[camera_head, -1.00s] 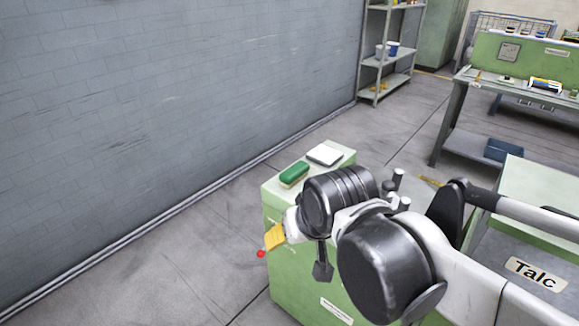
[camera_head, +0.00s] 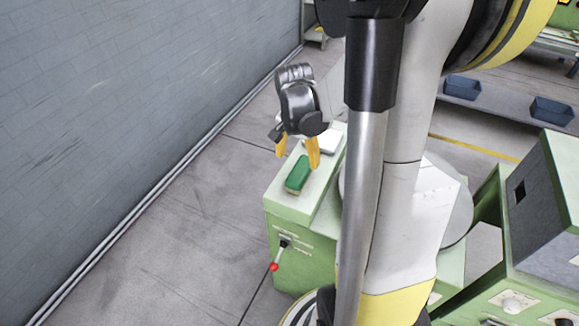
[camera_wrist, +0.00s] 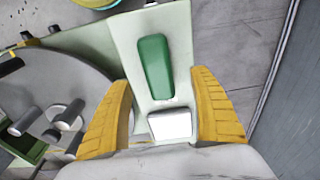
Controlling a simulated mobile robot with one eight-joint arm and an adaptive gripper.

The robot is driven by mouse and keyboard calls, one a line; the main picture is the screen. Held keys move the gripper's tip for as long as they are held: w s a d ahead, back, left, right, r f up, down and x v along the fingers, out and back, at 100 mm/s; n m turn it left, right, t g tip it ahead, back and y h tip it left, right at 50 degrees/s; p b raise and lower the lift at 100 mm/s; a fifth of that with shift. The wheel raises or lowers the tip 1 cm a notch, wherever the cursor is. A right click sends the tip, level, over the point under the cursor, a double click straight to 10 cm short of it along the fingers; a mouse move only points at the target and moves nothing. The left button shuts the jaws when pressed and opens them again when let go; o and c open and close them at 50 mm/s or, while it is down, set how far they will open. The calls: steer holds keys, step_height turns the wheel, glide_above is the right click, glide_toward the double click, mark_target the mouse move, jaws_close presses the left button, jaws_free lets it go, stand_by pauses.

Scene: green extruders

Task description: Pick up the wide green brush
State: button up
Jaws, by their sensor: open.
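The wide green brush (camera_head: 298,173) lies on top of the pale green machine cabinet (camera_head: 290,205) in the head view. It also shows in the wrist view (camera_wrist: 155,66), lengthwise between my finger lines and beyond the fingertips. My gripper (camera_head: 298,158) is above the cabinet top, with its yellow fingers pointing down behind and above the brush. In the wrist view my gripper (camera_wrist: 165,75) is open, with nothing between the fingers touching them. A white block (camera_wrist: 170,125) lies beside one end of the brush, closer to my palm in that view.
The white block also shows behind my gripper in the head view (camera_head: 325,143). A lever with a red knob (camera_head: 274,267) sticks out from the cabinet front. A grey wall (camera_head: 120,120) stands at the left, with open floor between.

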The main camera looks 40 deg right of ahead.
mark_target(301, 168)
steer(key=f+b, duration=0.1)
steer(key=f, duration=0.1)
steer(key=d+f+b, duration=0.1)
steer(key=f, duration=0.1)
steer(key=f+b, duration=0.1)
steer(key=f, duration=0.2)
steer(key=shift+w+d, duration=0.1)
steer(key=shift+d, duration=0.2)
steer(key=shift+r, duration=0.15)
steer(key=c, duration=1.3)
